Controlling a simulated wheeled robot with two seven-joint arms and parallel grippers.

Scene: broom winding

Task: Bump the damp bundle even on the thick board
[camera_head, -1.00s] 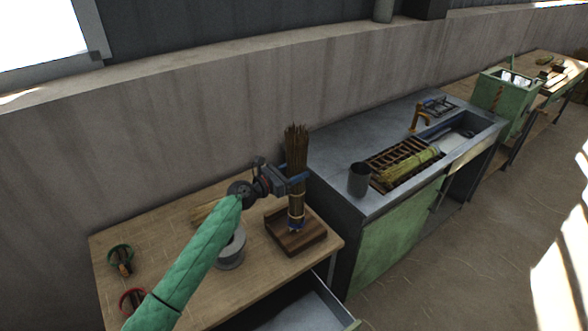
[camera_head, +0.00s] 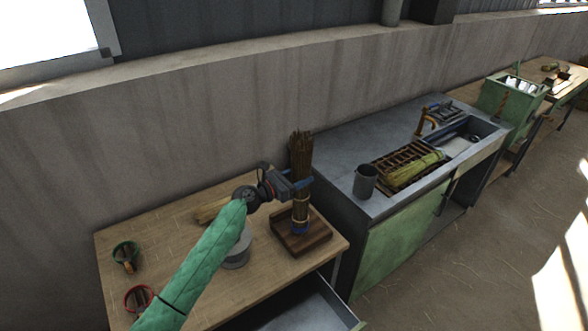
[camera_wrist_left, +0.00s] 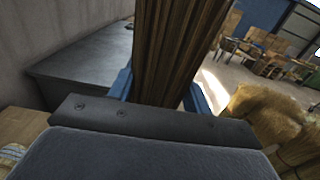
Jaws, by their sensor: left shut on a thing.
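The brown bundle (camera_head: 301,155) stands upright over the thick dark board (camera_head: 287,240) on the wooden table. A light tie and a blue band show near its lower end. My left gripper (camera_head: 305,184) is shut on the bundle around its middle. In the left wrist view the bundle (camera_wrist_left: 178,50) rises between the blue fingers (camera_wrist_left: 160,90). The bundle's foot appears at or just above the board; I cannot tell whether it touches. My right gripper is not in view.
A grey round object (camera_head: 238,252) and pale stalks (camera_head: 210,209) lie near my left arm. Green (camera_head: 126,256) and red (camera_head: 138,298) ringed holders stand at left. An open drawer (camera_head: 318,305) juts out in front. The sink counter (camera_head: 340,160) bears a grey cup (camera_head: 365,180) and a pale bundle (camera_head: 415,170).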

